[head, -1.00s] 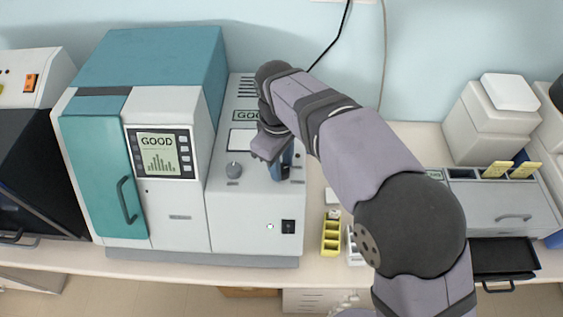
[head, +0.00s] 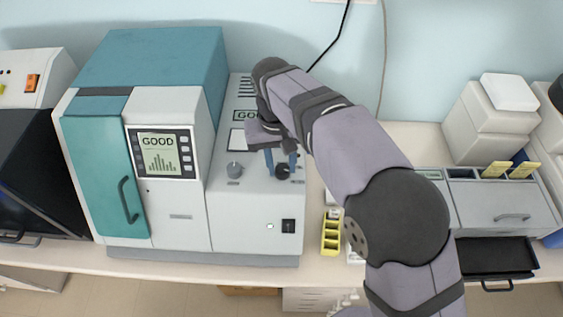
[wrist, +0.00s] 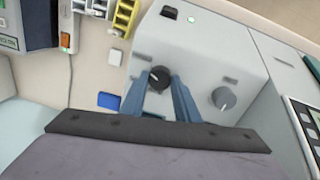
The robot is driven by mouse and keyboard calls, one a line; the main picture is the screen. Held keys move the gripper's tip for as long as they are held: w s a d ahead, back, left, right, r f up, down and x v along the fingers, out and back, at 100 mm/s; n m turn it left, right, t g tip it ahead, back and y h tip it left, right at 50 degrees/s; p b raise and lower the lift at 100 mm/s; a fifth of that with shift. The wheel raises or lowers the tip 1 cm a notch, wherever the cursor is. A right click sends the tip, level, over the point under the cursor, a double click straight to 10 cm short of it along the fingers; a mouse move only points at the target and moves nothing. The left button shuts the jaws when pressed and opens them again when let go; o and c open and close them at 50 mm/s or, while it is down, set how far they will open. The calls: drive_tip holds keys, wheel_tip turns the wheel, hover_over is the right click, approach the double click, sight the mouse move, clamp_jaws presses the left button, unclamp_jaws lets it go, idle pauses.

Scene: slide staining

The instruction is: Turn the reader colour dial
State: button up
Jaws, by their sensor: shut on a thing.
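The reader (head: 255,215) is a white and teal machine with two round dials on its sloped front panel. The dark dial (head: 283,172) is at the right of the panel, and the grey dial (head: 235,170) is to its left. In the wrist view the dark dial (wrist: 157,84) sits between the blue fingers of my gripper (wrist: 160,82), and the grey dial (wrist: 223,98) stands free to the right. My gripper (head: 281,163) is shut on the dark dial from above. The fingers hide part of its sides. I cannot tell which dial is the colour one.
The reader's screen (head: 158,154) shows GOOD and a bar graph. A black switch (head: 288,226) and small lit lamp (head: 270,226) are below the dials. A yellow rack (head: 331,235) stands on the bench to the right. A dark tray (head: 495,258) sits further right.

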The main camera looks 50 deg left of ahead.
sight(280, 168)
drive_tip(key=shift+m, duration=0.6)
drive_tip(key=o, duration=1)
drive_tip(key=shift+o, duration=0.2)
drive_tip(key=shift+s+a+r+b, duration=0.1)
drive_tip(key=shift+r+b, duration=0.5)
drive_tip(key=shift+r, duration=1.25)
drive_tip(key=shift+a+r+b, duration=0.1)
drive_tip(key=shift+r+b, duration=0.5)
drive_tip(key=shift+r, duration=1.25)
